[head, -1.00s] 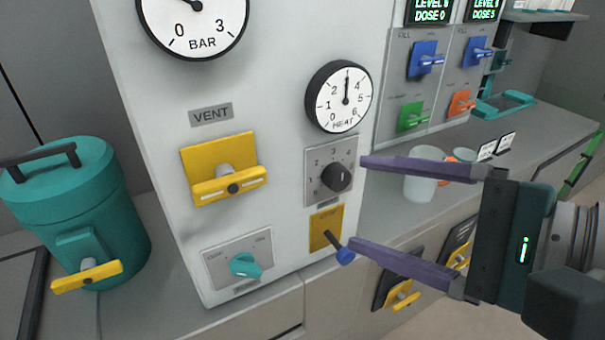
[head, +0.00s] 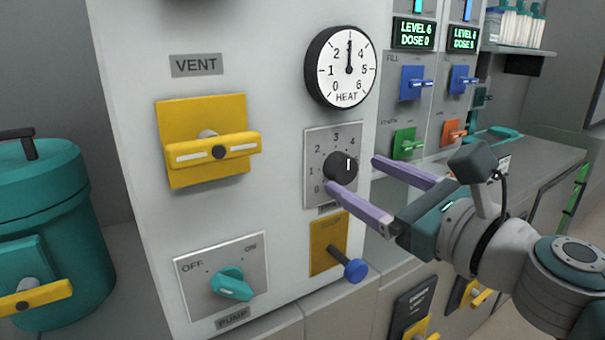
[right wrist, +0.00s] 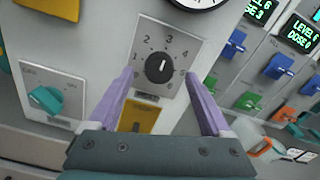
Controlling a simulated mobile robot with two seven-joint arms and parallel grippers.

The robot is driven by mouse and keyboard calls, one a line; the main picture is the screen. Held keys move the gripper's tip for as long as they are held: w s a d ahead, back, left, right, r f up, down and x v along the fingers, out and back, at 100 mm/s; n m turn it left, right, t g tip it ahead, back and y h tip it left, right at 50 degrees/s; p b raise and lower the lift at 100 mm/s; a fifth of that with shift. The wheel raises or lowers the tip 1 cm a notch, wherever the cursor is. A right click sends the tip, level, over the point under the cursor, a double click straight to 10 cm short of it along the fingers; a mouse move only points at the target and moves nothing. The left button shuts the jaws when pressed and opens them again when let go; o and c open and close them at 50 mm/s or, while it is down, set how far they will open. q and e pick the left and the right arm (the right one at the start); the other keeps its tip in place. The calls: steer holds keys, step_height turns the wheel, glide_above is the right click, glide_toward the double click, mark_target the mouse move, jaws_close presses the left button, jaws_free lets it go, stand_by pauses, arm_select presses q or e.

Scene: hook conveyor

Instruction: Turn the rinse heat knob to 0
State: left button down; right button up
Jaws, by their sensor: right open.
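The black heat knob (head: 341,167) sits on a grey dial plate (head: 316,160) numbered from 0 upward. It also shows in the right wrist view (right wrist: 159,68), where its white mark points up, roughly toward 3. My right gripper (head: 352,173) is open in front of the panel. In the right wrist view my right gripper (right wrist: 165,75) has its purple fingers on either side of the knob, apart from it. The label below the knob is partly hidden by a finger. My left gripper is out of view.
A HEAT gauge (head: 340,68) above has its needle upright, near 3. A yellow plate with a blue-tipped lever (head: 354,270) is just below. The yellow vent handle (head: 212,149) and teal pump knob (head: 232,284) are to the left. Blue, green and orange valves stand right.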

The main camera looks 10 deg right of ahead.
mark_target(341, 169)
steer(key=shift+x, duration=1.3)
jaws_close()
